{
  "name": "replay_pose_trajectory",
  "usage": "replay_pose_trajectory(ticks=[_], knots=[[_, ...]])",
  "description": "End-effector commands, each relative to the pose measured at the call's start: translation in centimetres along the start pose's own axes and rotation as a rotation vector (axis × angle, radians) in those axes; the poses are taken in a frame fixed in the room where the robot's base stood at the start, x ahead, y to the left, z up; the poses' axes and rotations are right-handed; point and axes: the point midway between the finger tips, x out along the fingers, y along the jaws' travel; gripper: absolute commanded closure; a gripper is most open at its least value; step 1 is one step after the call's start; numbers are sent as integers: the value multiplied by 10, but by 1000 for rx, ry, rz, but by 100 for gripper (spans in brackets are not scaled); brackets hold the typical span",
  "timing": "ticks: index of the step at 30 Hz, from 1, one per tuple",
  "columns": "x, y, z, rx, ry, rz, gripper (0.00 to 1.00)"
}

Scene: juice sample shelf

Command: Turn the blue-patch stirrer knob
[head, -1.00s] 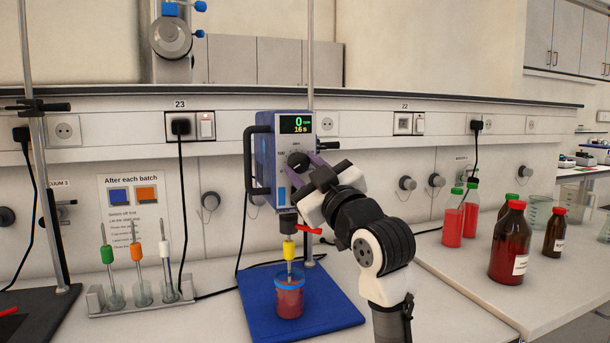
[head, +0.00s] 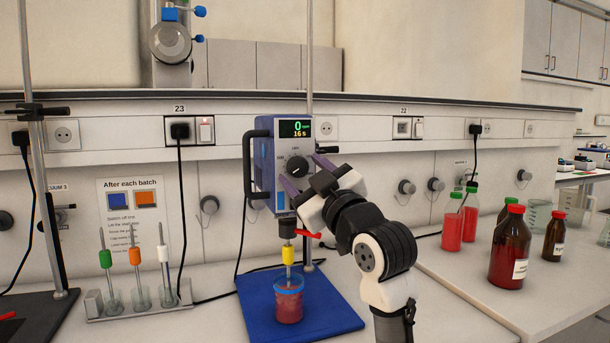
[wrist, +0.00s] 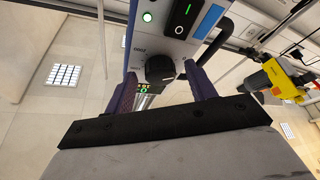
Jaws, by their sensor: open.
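The overhead stirrer (head: 263,165) is a blue-sided unit with a grey front; its display (head: 296,127) reads 0 and 16 s. Its black round knob (head: 298,166) has a white pointer mark. A blue patch (head: 281,199) is on the front below the knob. My gripper (head: 306,175) is open in front of the knob, its purple fingers spread to either side and low. In the wrist view the knob (wrist: 159,68) shows between the fingertips, with no clear contact on either side.
A beaker of red liquid (head: 289,302) stands on the blue base (head: 250,318) under the stirrer shaft, near a red lever (head: 308,234). A rack of stirring rods (head: 95,304) is at left. Red bottles (head: 510,250) stand at right.

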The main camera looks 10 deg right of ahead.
Motion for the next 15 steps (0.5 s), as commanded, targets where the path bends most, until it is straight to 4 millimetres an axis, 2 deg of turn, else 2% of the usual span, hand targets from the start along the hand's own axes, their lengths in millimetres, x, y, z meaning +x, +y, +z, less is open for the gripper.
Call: replay_pose_trajectory(ticks=[5,15], knots=[[-25,0,3,-2,0,3,44],[-102,0,2,-2,1,4,44]])
